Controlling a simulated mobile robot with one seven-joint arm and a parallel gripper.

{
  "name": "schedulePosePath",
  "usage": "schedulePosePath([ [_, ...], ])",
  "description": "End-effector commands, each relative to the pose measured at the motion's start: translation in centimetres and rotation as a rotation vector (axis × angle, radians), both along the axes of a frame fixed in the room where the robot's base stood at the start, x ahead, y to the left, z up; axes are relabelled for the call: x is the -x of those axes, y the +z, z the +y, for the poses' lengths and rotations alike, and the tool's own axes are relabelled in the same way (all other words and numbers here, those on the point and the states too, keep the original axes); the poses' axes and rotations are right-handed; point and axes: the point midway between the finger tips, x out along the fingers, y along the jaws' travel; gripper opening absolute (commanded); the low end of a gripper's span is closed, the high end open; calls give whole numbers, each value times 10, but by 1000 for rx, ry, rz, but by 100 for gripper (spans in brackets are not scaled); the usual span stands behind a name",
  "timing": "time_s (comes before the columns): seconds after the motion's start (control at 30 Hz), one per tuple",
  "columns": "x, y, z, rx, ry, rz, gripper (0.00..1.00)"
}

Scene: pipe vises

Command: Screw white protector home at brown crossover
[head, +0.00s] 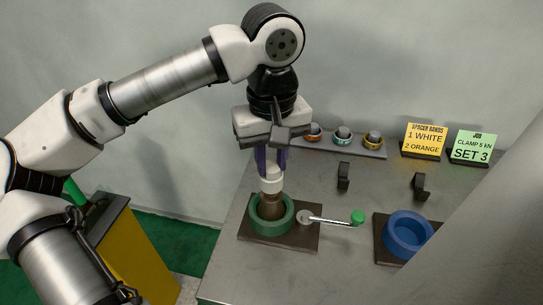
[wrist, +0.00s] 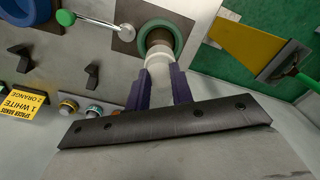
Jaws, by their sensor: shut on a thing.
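The white protector (head: 271,180) sits on top of the brown crossover (head: 269,206), which stands upright in the green ring-shaped vise (head: 286,222). My gripper (head: 271,163) comes from above with its purple fingers shut on the white protector. In the wrist view, the fingers (wrist: 160,80) close on both sides of the white protector (wrist: 158,58), and the brown crossover (wrist: 160,37) shows just beyond it inside the green vise (wrist: 178,30). The threads between protector and crossover are hidden, so I cannot tell how deep it sits.
A crank handle with a green knob (head: 357,217) extends right of the green vise. A blue vise (head: 407,233) stands further right. Black hooks (head: 343,176), a rack of banded pieces (head: 343,138), a yellow card (head: 424,139) and a green card (head: 470,147) stand behind. A yellow bin (head: 140,255) is at left.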

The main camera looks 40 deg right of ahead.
Motion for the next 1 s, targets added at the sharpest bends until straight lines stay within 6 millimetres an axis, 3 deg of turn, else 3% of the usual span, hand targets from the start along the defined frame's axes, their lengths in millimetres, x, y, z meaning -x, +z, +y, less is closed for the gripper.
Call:
schedulePosePath([
  [1.0, 0, -11, 0, 1, 0, 0, 1],
])
